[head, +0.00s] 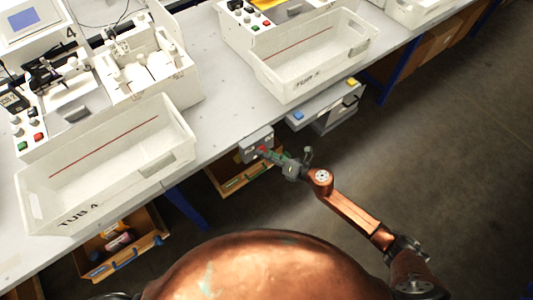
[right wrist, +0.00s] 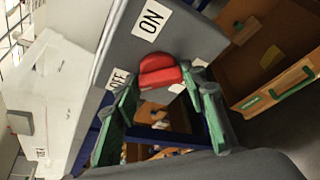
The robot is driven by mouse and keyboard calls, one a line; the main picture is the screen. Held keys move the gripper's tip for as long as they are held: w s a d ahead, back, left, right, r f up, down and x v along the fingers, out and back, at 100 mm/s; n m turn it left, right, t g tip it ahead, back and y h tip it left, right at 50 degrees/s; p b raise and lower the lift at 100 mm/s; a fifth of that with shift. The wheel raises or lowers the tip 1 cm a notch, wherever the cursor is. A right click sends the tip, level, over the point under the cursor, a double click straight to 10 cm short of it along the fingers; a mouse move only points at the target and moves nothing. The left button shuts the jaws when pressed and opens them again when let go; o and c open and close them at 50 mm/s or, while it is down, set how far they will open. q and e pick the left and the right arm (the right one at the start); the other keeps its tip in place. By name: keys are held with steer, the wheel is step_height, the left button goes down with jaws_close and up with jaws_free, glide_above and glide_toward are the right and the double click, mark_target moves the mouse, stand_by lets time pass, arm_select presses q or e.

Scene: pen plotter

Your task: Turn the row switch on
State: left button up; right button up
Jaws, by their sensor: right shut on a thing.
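The row switch is a grey box (head: 255,140) on the front edge of the bench, with a red handle (right wrist: 160,76). In the right wrist view, an ON label (right wrist: 152,19) sits above the handle and a partly hidden OFF label (right wrist: 118,80) lies lower left. My right gripper (head: 265,152) is at the box's front. In the right wrist view its green-padded fingers (right wrist: 163,95) stand on either side of the red handle, shut on it. Which label the handle is set to, I cannot tell. My left gripper does not show.
White tubs, TUB 4 (head: 120,180) and another (head: 305,82), stand on the grey bench (head: 215,110). A grey unit with blue and yellow buttons (head: 322,108) hangs right of the switch. Open wooden drawers (head: 125,262) are below the bench. The floor at right is clear.

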arm_select(q)
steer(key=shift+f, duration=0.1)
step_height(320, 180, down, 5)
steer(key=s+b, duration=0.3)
steer(key=b, duration=0.2)
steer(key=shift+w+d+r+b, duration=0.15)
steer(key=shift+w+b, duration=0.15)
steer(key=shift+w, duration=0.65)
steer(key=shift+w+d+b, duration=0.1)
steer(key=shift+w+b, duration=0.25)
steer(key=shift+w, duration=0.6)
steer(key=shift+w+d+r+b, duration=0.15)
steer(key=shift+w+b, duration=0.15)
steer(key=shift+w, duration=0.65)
arm_select(e)
steer(key=shift+f+m+t+y, duration=0.2)
steer(key=shift+m+t+y, duration=0.5)
steer(key=shift+m, duration=2.1)
steer(key=shift+f+m+t+y, duration=0.35)
steer(key=shift+m+y, duration=0.7)
steer(key=shift+m, duration=1.75)
steer(key=shift+f+m+t+y, duration=0.1)
steer(key=shift+m+t+y, duration=0.65)
steer(key=shift+m, duration=2.05)
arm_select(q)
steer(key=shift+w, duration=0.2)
arm_select(e)
steer(key=shift+m, duration=0.3)
